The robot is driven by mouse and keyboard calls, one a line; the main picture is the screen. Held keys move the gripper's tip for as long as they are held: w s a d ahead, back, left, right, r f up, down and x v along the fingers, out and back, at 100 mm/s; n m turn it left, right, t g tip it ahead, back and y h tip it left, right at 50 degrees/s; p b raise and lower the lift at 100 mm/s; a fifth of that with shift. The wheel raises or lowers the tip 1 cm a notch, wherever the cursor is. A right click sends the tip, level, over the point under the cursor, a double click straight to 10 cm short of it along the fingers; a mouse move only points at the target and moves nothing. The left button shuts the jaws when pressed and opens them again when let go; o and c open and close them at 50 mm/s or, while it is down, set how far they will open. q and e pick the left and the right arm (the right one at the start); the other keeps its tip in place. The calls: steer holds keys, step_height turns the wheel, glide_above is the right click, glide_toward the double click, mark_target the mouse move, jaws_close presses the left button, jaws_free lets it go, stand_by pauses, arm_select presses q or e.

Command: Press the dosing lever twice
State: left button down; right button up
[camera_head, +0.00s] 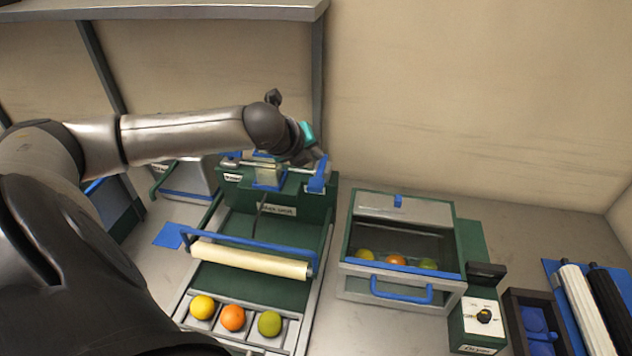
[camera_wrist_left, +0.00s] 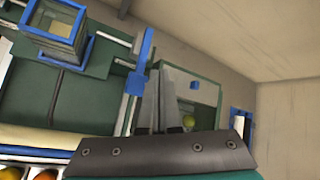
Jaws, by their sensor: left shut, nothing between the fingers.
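The dosing lever (camera_head: 318,176) is a blue bar with a blue block at the right end of the green dosing machine (camera_head: 290,203). In the left wrist view the lever (camera_wrist_left: 138,76) stands just left of the fingers. My left gripper (camera_head: 315,158) is shut and empty, at the top of the lever. In the left wrist view its fingers (camera_wrist_left: 158,103) lie side by side. I cannot tell whether they touch the lever. A clear hopper with a blue frame (camera_wrist_left: 57,22) sits on the machine. My right gripper is not in view.
A cream roller (camera_head: 248,260) with a blue bar lies in front of the machine, above a tray (camera_head: 290,330) holding a yellow, an orange and a green fruit. A green box with a blue handle (camera_head: 402,292) stands to the right.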

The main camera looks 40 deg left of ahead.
arm_select(q)
steer(key=n, duration=0.1)
steer(key=n+h+p, duration=0.1)
steer(key=a+n+g+p, duration=0.1)
steer(key=n, duration=0.1)
steer(key=shift+r, duration=0.35)
step_height(320, 180, up, 3)
steer(key=n+h+p, duration=0.1)
steer(key=n+h, duration=0.1)
steer(key=n, duration=0.1)
steer(key=n+h+p, duration=0.2)
steer(key=n, duration=0.1)
steer(key=shift+a+n+h+p, duration=0.15)
steer(key=shift+n+h+p, duration=0.15)
steer(key=shift+n, duration=0.1)
steer(key=shift+w+f+t, duration=0.1)
steer(key=shift+t, duration=0.2)
steer(key=b, duration=0.7)
glide_toward(324, 179)
steer(key=x, duration=0.4)
steer(key=shift+w, duration=0.45)
stand_by(0.3)
steer(key=shift+f+b, duration=0.35)
steer(key=shift+b, duration=0.05)
